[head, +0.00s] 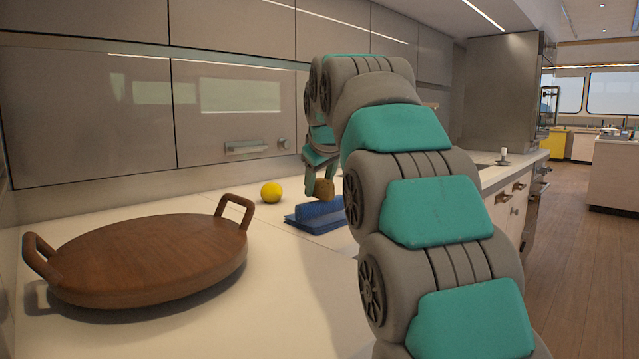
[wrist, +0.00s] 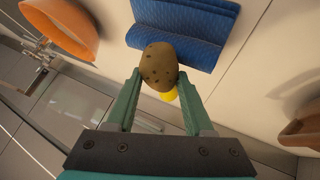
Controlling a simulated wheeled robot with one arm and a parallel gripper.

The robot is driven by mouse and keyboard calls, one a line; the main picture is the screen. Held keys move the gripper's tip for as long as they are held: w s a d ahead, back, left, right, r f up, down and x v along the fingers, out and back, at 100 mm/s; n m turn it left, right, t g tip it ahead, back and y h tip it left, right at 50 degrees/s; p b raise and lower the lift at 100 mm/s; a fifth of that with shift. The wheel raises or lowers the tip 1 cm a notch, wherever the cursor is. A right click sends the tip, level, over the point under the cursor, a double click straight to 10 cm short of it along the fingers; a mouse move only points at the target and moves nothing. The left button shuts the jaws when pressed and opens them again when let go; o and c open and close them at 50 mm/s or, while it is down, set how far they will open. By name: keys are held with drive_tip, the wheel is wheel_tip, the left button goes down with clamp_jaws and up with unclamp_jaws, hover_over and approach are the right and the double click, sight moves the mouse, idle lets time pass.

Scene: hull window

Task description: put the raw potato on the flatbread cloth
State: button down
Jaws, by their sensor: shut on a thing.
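The brown speckled raw potato (wrist: 158,66) is held between the fingers of my gripper (wrist: 158,82) in the wrist view. In the head view my gripper (head: 319,184) points down, with the potato (head: 325,189) low between its fingers. The blue flatbread cloth (head: 303,222) lies on the counter with a rolled or folded part on top. The potato shows just above that part; whether it touches is unclear. In the wrist view the potato overlaps the edge of the cloth (wrist: 205,30). My arm hides the cloth's right end in the head view.
A yellow lemon (head: 271,192) sits left of the cloth; it is mostly behind the potato in the wrist view (wrist: 168,95). A round wooden tray (head: 150,255) with two handles fills the near left counter. An orange bowl (wrist: 62,27) shows in the wrist view.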

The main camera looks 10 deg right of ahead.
idle(0.3)
drive_tip(key=shift+f, duration=0.2)
drive_tip(key=shift+c, duration=1.4)
unclamp_jaws()
drive_tip(key=shift+r, duration=0.15)
drive_tip(key=v, duration=1.2)
